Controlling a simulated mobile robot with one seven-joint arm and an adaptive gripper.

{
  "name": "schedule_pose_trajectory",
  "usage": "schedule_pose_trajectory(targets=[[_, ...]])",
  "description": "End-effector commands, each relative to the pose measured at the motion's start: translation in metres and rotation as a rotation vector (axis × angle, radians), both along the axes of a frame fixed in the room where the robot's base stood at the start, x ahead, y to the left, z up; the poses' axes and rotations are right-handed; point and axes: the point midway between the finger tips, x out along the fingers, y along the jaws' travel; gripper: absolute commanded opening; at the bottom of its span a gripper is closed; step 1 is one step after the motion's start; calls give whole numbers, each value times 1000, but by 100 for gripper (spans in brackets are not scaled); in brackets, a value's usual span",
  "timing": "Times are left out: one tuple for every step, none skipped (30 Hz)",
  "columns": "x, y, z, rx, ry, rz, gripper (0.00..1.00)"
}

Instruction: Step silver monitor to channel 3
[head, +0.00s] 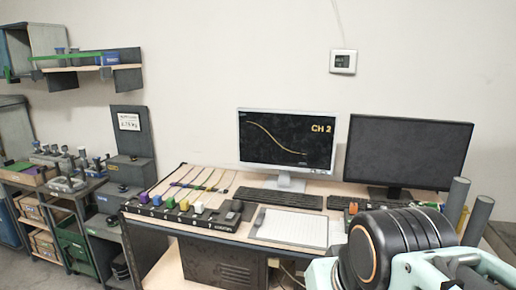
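The silver monitor (287,176) stands at the back of the desk, its dark screen lit with a falling yellow curve and the text "CH 2". In front of it to the left is a black control strip (172,217) with a row of coloured buttons, among them purple (143,198), green (155,201), blue (169,203), yellow (183,205) and white (198,207). Coloured lines run back from this row on the desk. The small labels are too small to read surely. Parts of my arm show at the lower right; my gripper's fingertips are not in view.
A second, black monitor (408,152) with a dark screen stands to the right. Keyboards (278,198) and a white pad (288,227) lie on the desk. Two grey cylinders (456,201) stand upright at the right. A shelf bench (75,187) with tools is at the left.

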Motion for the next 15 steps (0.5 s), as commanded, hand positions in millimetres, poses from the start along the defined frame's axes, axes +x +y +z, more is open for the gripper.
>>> schedule_pose_trajectory(targets=[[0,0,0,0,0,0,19],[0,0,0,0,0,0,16],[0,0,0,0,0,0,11],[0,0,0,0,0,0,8],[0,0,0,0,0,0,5],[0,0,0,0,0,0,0],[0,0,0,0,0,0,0],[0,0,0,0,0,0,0],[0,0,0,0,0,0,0],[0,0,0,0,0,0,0],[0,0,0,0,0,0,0],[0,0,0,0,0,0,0],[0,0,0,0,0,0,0],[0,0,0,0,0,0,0],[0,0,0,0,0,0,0]])
